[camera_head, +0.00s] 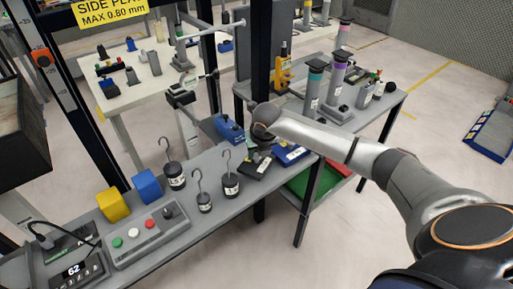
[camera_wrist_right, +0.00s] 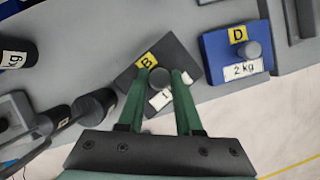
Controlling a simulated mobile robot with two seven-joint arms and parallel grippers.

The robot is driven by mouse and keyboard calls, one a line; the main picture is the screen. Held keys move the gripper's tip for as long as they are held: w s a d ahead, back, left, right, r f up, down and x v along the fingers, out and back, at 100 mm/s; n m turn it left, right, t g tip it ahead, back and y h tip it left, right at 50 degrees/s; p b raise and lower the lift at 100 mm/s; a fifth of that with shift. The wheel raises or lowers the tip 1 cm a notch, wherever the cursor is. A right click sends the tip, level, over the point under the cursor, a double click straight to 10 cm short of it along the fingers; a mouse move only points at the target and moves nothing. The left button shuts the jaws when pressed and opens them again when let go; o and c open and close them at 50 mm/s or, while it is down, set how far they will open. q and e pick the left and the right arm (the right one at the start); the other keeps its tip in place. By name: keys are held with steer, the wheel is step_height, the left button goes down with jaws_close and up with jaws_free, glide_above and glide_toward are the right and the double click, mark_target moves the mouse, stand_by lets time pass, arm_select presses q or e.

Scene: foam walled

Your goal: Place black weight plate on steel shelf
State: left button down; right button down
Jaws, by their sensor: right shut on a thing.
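The black weight plate (camera_wrist_right: 185,55) lies flat on the grey bench top (camera_head: 215,215), with a yellow B label, a white label and a round grey knob. In the head view the plate (camera_head: 254,168) shows under my right gripper (camera_head: 262,148), partly hidden by it. In the right wrist view the green fingers of my right gripper (camera_wrist_right: 162,76) are shut on the plate's knob, one on each side. I cannot tell whether the plate touches the bench. I cannot single out the steel shelf by sight. My left gripper is not in view.
A blue 2 kg plate (camera_wrist_right: 219,68) marked D lies close right of the black plate. Hooked black weights (camera_head: 231,186), a control box (camera_head: 147,236) and yellow and blue blocks stand to the left. A dark upright post (camera_head: 260,70) is close behind my right gripper.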

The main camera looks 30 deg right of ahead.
mark_target(258, 159)
step_height(258, 159, down, 3)
steer(key=shift+w+f, duration=0.1)
stand_by(0.3)
steer(key=c, duration=0.6)
jaws_free()
steer(key=shift+f, duration=0.15)
steer(key=p+v, duration=0.1)
steer(key=v, duration=1.1)
steer(key=shift+s, duration=0.2)
